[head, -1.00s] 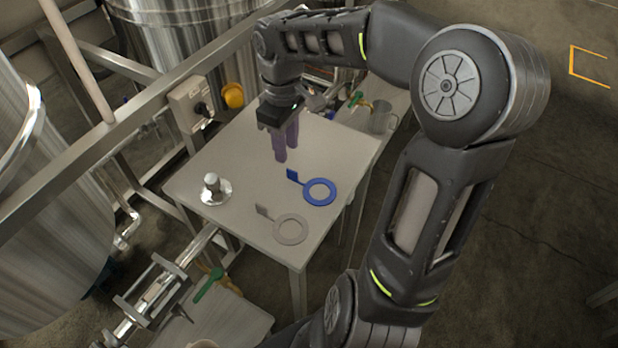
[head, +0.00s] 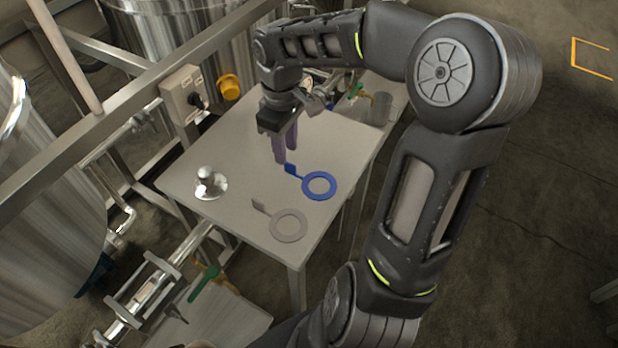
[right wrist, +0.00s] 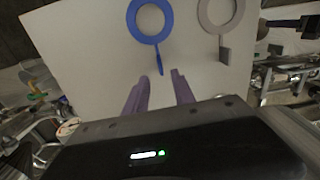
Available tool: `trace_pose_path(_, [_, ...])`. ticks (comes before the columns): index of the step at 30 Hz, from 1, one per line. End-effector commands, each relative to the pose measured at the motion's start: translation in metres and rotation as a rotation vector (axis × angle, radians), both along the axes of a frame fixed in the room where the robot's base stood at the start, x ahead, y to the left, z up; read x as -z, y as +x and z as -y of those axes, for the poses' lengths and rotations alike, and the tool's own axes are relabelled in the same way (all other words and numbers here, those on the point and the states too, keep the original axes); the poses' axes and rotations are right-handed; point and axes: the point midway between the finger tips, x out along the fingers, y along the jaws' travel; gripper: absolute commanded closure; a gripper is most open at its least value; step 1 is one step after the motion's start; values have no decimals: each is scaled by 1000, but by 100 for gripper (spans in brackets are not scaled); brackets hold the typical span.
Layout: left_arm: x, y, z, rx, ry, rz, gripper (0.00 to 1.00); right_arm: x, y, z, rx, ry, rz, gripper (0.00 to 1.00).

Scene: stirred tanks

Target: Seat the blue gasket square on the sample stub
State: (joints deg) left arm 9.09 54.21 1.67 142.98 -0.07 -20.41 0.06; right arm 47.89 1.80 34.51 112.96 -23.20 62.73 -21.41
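The blue gasket (head: 331,188), a flat ring with a tab, lies on the table. It also shows in the right wrist view (right wrist: 133,28). The sample stub (head: 210,191), a shiny round flange with a short upright post, stands bare near the table's left corner. My right gripper (head: 285,158) is just behind the blue tab (head: 291,169). In the right wrist view its purple fingers (right wrist: 161,77) are apart and empty, with the tab just ahead of the gap between their tips. My left gripper is not in view.
A grey gasket (head: 302,228) with a tab lies on the table (head: 235,150) nearer the front. A grey mug (head: 381,108) stands behind the table. The table's middle is clear.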

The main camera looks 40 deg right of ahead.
Motion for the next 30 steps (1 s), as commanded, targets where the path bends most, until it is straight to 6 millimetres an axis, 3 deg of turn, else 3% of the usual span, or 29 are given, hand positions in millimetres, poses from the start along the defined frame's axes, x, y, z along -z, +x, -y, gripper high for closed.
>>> trace_pose_path(8, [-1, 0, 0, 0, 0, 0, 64, 3, 0, 0, 0, 1, -1, 69])
trace_pose_path(19, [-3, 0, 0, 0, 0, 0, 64, 49, -1, -2, -1, 1, -3, 69])
trace_pose_path(30, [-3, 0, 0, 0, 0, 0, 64, 52, 0, -2, 0, 0, 0, 69])
